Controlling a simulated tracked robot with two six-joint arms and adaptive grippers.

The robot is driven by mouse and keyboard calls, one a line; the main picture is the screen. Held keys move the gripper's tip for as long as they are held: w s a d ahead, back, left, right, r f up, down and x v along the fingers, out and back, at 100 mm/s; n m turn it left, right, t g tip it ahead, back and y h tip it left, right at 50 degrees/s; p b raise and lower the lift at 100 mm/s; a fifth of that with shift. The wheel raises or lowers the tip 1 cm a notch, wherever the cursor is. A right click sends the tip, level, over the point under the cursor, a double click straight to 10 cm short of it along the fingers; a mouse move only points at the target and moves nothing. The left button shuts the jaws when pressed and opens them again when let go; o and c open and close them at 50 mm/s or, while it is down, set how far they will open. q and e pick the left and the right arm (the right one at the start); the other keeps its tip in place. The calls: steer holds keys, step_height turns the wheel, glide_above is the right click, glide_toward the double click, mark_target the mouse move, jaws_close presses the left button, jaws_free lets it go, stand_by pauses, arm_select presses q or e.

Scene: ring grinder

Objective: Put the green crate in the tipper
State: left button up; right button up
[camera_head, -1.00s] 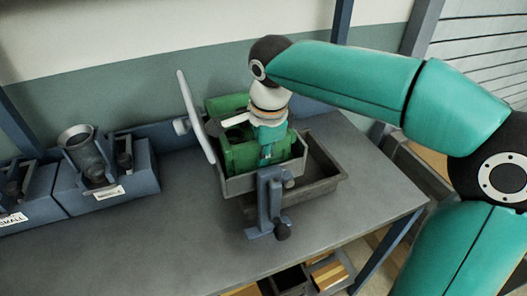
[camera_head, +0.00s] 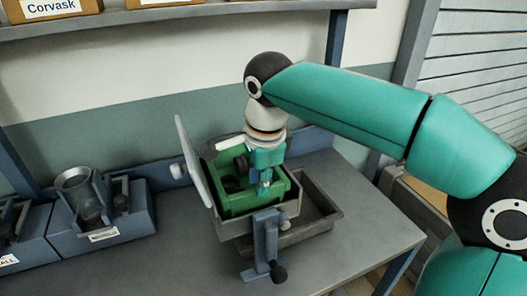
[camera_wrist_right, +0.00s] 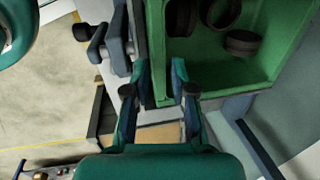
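The green crate (camera_head: 235,197) is inside the grey tipper tray (camera_head: 288,212) on the bench, open side up and roughly level. Dark rings lie in it; they show clearly in the wrist view, where the crate (camera_wrist_right: 215,70) fills the upper right. My right gripper (camera_head: 264,188) points down at the crate's right side. Whether the crate rests fully on the tipper's floor is hidden. My left gripper is not in view.
A pale upright plate (camera_head: 193,160) stands at the tipper's left side. A blue clamp-like bracket (camera_head: 266,240) stands in front. Blue machines (camera_head: 100,212) occupy the left. The bench front is clear.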

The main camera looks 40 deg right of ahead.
step_height(320, 180, up, 8)
steer(key=s+p, duration=0.1)
steer(key=shift+s+a+f, duration=0.15)
steer(key=shift+s+f, duration=0.05)
stand_by(0.7)
